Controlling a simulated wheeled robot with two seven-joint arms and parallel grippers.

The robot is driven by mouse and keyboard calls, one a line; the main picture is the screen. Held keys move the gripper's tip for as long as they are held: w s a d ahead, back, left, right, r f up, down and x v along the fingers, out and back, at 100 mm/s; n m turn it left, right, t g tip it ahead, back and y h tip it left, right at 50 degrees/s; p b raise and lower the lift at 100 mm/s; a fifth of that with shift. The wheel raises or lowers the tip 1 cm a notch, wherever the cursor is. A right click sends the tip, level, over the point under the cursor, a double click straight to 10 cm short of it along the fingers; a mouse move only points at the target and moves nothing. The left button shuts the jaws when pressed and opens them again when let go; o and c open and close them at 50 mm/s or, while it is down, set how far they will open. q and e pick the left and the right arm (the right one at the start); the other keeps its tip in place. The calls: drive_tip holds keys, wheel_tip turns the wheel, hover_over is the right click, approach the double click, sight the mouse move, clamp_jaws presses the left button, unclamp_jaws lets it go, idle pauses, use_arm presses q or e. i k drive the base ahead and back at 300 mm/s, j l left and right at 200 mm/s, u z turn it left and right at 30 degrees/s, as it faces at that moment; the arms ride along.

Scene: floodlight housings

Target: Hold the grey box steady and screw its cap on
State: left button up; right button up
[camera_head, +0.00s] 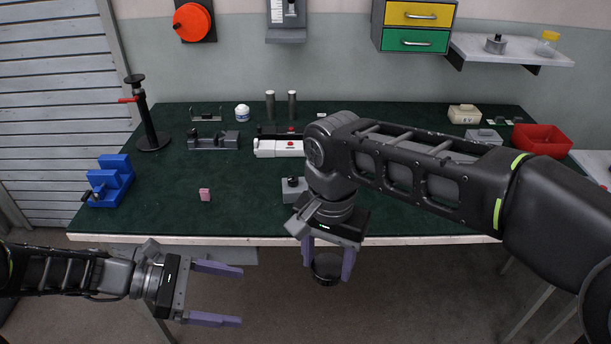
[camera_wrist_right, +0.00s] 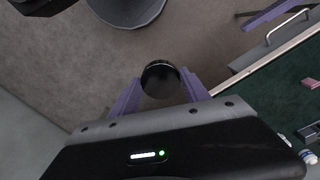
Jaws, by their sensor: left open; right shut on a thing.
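A round black cap (camera_head: 327,271) is between the fingers of my right gripper (camera_head: 328,262), which is shut on it in front of the table's front edge, over the floor. The cap also shows as a dark disc in the right wrist view (camera_wrist_right: 160,79). A grey box (camera_head: 293,196) with a black knob-like part on top sits near the table's front edge, partly hidden by my right arm. Another grey box (camera_head: 484,136) sits at the back right; I cannot tell which one is the task's. My left gripper (camera_head: 240,296) is open and empty, in front of the table at lower left.
The green table (camera_head: 240,210) has free room at front left, around a small pink block (camera_head: 205,195). A blue fixture (camera_head: 111,182) stands at left, a red bin (camera_head: 541,140) at right. White and grey fixtures (camera_head: 279,148) stand mid-table behind the near box.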

sight(290, 193)
drive_tip(key=i, duration=1.15)
